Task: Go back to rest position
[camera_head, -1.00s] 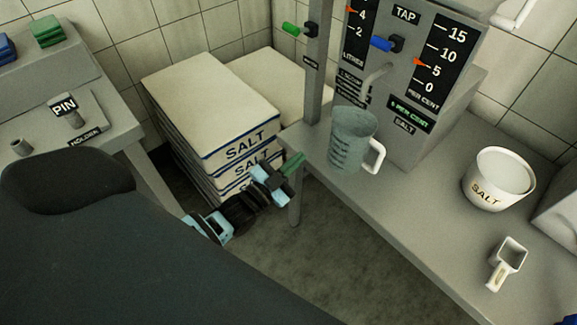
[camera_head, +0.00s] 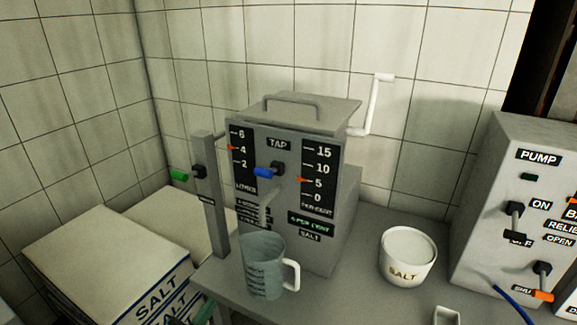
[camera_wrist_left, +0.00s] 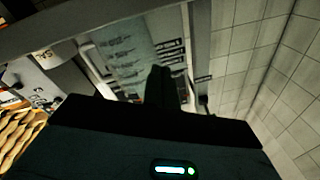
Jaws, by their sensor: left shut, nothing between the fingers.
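My left gripper (camera_head: 203,313) shows only as a greenish tip at the bottom edge of the head view, beside the salt sacks and in front of the bench. In the left wrist view its dark fingers (camera_wrist_left: 160,82) are shut with nothing between them. The rest of the left arm is out of the head view. My right gripper is in neither view.
A grey-blue measuring jug (camera_head: 263,268) stands on the bench (camera_head: 330,297) before the tap machine (camera_head: 335,240). A white salt pot (camera_head: 407,258) and the pump box (camera_head: 520,215) are farther right. Stacked salt sacks (camera_head: 100,250) stand at left.

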